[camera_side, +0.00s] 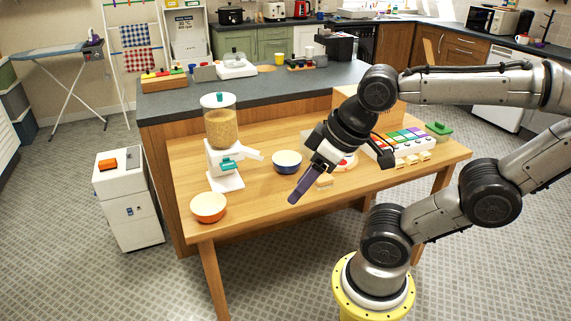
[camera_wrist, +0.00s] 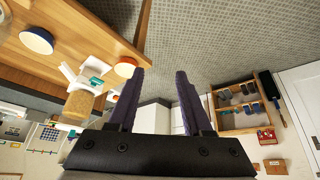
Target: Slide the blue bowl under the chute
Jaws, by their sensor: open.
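The blue bowl (camera_side: 287,165), blue outside and pale inside, stands upright on the wooden table just right of the chute tip. It also shows at the upper left of the wrist view (camera_wrist: 37,42). The white chute (camera_side: 249,154) sticks out to the right from the dispenser (camera_side: 222,130), which has a clear hopper of tan grain and a teal lever. The space directly under the chute looks empty. My gripper (camera_side: 294,200), with purple fingers, is above the table's front edge, nearer than the blue bowl. In the wrist view its fingers (camera_wrist: 158,74) are apart with nothing between them.
An orange bowl (camera_side: 208,208) stands at the table's front left corner, near the dispenser's base. A tray of coloured blocks (camera_side: 398,141) is at the right.

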